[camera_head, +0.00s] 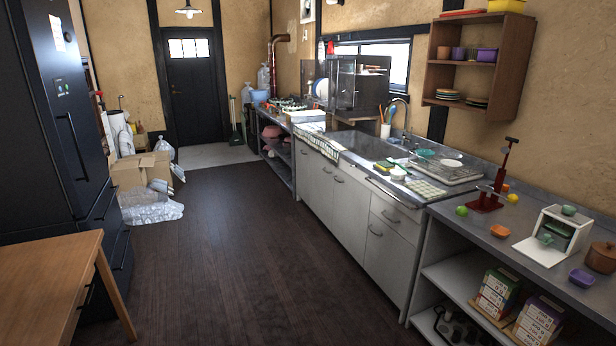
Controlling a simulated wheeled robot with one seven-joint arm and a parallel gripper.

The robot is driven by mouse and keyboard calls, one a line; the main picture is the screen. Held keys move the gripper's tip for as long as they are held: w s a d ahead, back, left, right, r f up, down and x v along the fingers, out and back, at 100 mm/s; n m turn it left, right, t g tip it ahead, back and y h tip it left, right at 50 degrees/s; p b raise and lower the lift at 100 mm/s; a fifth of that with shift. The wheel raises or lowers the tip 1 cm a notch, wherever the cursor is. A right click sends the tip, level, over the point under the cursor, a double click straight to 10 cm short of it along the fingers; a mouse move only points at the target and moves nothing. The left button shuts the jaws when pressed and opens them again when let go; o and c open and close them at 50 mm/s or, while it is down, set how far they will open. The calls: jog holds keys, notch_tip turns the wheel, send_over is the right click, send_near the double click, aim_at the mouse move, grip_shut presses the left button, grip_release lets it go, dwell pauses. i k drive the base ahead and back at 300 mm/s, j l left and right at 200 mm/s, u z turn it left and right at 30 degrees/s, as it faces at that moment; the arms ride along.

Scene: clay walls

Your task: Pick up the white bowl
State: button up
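A small white bowl (451,163) sits at the right end of the sink counter, on or beside a wire drying rack (448,174). A teal dish (425,153) is just left of it. Another small white, rounded item (398,174) stands nearer the counter's front edge, beside a yellow-green sponge; I cannot tell if it is a bowl. The white bowl looks upright, and nothing visible covers it. My gripper is not in view.
A red stand (490,197) rises on the steel counter right of the rack, near a green lime and an orange dish (500,231). A wall shelf (478,62) hangs above. The dark wood floor (220,250) is open between the counter, the wooden table (50,280) and the fridge.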

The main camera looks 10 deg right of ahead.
aim_at(450, 164)
jog(key=i+z, duration=0.1)
jog(key=i, duration=0.85)
jog(key=i+j, duration=0.2)
jog(key=i, duration=0.7)
jog(key=i+z, duration=0.45)
jog(key=i+j+z, duration=0.25)
jog(key=z, duration=0.2)
jog(key=i+j+z, duration=0.6)
jog(key=j+z, duration=0.25)
jog(key=i+j+z, duration=0.2)
jog(key=j+z, duration=0.2)
jog(key=j, duration=0.15)
jog(key=i+j+z, duration=0.2)
jog(key=k+j, duration=0.05)
jog(key=j, duration=0.05)
